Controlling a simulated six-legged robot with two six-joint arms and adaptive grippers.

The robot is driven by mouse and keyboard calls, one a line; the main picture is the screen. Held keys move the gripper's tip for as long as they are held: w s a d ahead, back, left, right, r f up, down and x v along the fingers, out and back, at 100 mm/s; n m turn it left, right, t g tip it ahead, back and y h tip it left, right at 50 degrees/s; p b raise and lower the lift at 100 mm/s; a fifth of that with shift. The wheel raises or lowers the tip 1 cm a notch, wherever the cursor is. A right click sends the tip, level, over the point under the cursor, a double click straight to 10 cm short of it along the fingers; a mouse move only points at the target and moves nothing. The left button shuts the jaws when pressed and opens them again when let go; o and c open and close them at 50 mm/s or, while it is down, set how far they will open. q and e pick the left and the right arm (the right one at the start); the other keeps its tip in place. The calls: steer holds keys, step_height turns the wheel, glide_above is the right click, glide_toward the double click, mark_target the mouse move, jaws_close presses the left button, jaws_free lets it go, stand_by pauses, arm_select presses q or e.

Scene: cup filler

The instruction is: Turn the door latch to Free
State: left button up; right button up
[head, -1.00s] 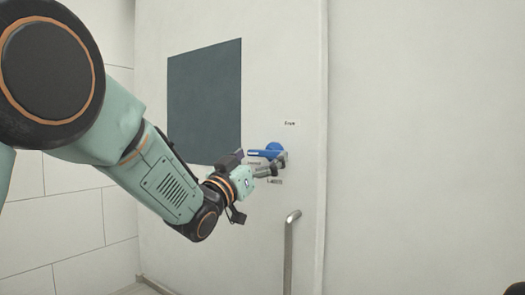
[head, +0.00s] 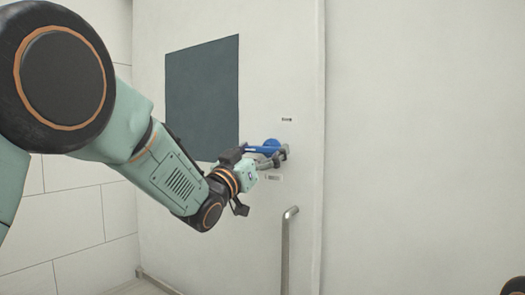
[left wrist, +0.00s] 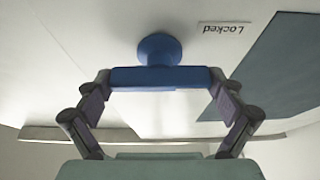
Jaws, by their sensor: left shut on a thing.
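The blue door latch (head: 270,144) is on the white door, near its right edge. It has a round hub and a bar that points about level to the left in the head view. My left gripper (head: 274,159) is at the latch, its fingers partly covering it. In the left wrist view the blue bar (left wrist: 158,78) spans between the two fingertips, shut on it, and the round hub (left wrist: 158,47) shows behind. A small label above the latch (head: 287,119) is blurred. An upside-down "Locked" label (left wrist: 224,28) shows in the left wrist view. My right gripper is not in view.
A dark window panel (head: 203,98) is on the door (head: 225,235) left of the latch. A grey upright handle bar (head: 287,250) stands out below the latch. A plain wall (head: 425,140) is at the right, and a tiled wall (head: 75,205) at the left.

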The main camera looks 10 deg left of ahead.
arm_select(q)
steer(key=shift+m+h, duration=0.4)
steer(key=shift+m, duration=0.1)
steer(key=m+g+h+b, duration=0.1)
steer(key=m, duration=0.3)
steer(key=shift+h, duration=0.3)
steer(key=m+g+h, duration=0.1)
steer(key=m, duration=0.1)
steer(key=shift+r+m+b, duration=0.1)
steer(key=shift+m+b, duration=0.2)
steer(key=shift+m, duration=0.1)
steer(key=m+g+h, duration=0.1)
steer(key=m, duration=0.2)
steer(key=shift+m+g, duration=0.4)
steer(key=m+g, duration=0.1)
steer(key=m, duration=0.1)
steer(key=m+g+p, duration=0.1)
steer(key=m, duration=0.2)
steer(key=shift+h, duration=0.3)
steer(key=m+g+p, duration=0.1)
steer(key=m+g, duration=0.1)
steer(key=m, duration=0.3)
steer(key=shift+m, duration=0.4)
steer(key=o, duration=0.8)
steer(key=shift+d, duration=0.1)
